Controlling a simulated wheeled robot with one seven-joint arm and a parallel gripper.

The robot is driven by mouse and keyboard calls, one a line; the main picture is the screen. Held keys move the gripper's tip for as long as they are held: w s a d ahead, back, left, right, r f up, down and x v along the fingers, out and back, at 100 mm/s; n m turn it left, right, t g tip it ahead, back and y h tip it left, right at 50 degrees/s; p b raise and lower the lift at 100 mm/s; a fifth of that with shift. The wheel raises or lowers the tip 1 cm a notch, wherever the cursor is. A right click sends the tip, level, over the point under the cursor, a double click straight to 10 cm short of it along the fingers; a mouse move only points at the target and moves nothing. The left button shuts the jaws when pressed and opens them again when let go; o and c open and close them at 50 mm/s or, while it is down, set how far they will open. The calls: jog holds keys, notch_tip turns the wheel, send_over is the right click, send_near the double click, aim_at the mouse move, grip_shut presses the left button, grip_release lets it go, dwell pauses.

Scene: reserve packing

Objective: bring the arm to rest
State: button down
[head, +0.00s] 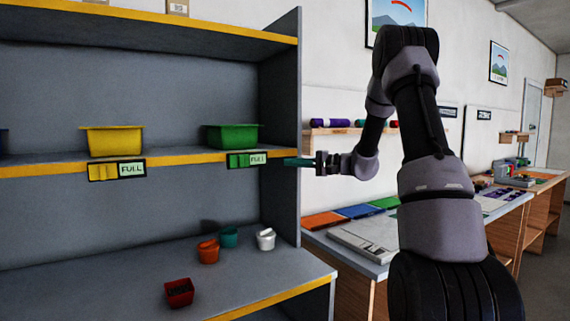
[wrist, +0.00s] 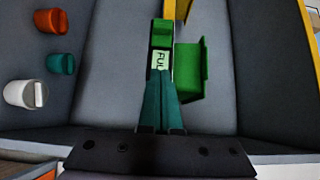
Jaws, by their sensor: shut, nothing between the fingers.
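My gripper (head: 287,162) is at the right side of the shelf unit, level with the middle shelf. Its teal fingers are together and empty, pointing left. In the wrist view the fingertips (wrist: 161,76) lie in front of the green FULL label (wrist: 160,52). That label also shows in the head view (head: 247,160), on the shelf edge below a green bin (head: 233,136). The green bin also shows in the wrist view (wrist: 190,72). I cannot tell whether the fingertips touch the label. My arm reaches up, bends over and comes down to the gripper.
A yellow bin (head: 112,141) stands left on the middle shelf. Below are an orange cup (head: 208,252), a teal cup (head: 228,237), a white cup (head: 265,240) and a red dark-filled container (head: 179,292). The shelf's side panel (head: 287,120) is close to my gripper. A worktable (head: 375,265) stands right.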

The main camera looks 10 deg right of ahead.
jog(key=s+a+r+n+g+h, duration=0.1)
jog(key=s+a+r+g+h, duration=0.15)
jog(key=s, duration=0.65)
jog(key=s+a+r+n+g+h, duration=0.1)
jog(key=s+a+g+h, duration=0.25)
jog(key=s, duration=0.45)
jog(key=s+d+t+h, duration=0.2)
jog(key=s+d+h, duration=0.1)
jog(key=s, duration=0.6)
jog(key=s+d+t+h, duration=0.3)
jog(key=s+d+h, duration=0.1)
jog(key=s, duration=0.5)
jog(key=shift+s+r+m+h, duration=0.25)
jog(key=shift+m+h, duration=0.15)
jog(key=shift+h, duration=0.1)
jog(key=shift+d, duration=0.1)
